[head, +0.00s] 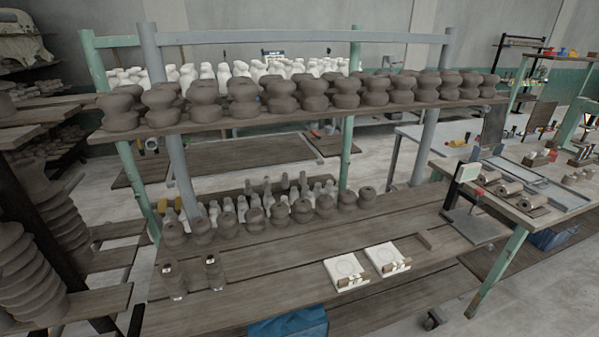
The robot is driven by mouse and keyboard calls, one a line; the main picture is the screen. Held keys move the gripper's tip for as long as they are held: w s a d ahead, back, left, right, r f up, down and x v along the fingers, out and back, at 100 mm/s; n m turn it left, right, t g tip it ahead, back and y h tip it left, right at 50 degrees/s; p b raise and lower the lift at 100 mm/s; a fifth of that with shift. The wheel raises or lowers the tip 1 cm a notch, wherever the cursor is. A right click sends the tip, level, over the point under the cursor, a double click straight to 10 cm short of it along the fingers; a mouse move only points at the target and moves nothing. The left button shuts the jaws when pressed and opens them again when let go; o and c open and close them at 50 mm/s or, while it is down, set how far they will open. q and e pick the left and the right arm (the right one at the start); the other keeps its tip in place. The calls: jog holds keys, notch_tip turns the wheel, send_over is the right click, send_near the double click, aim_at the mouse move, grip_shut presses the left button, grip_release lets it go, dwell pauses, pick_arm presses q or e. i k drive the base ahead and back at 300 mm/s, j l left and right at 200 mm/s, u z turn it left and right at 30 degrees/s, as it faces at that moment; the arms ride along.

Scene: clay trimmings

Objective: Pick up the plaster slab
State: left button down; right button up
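Two white, square plaster slabs lie side by side on the wooden table, right of its middle. The left slab (345,268) is a little nearer to me than the right slab (385,256). Each has a faint round mark on top and small brown and light pieces at its front edge. I cannot tell whether these pieces lie on the slabs or against them. Neither of my grippers shows in the head view.
The wooden table (270,290) is mostly clear around the slabs. Two dark bottle-like things (174,281) stand at left. Rows of clay pots (280,211) stand behind, under a loaded shelf (270,117). A scale-like device (464,190) stands at right.

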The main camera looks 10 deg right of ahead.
aim_at(386, 257)
jog(key=z, duration=1.2)
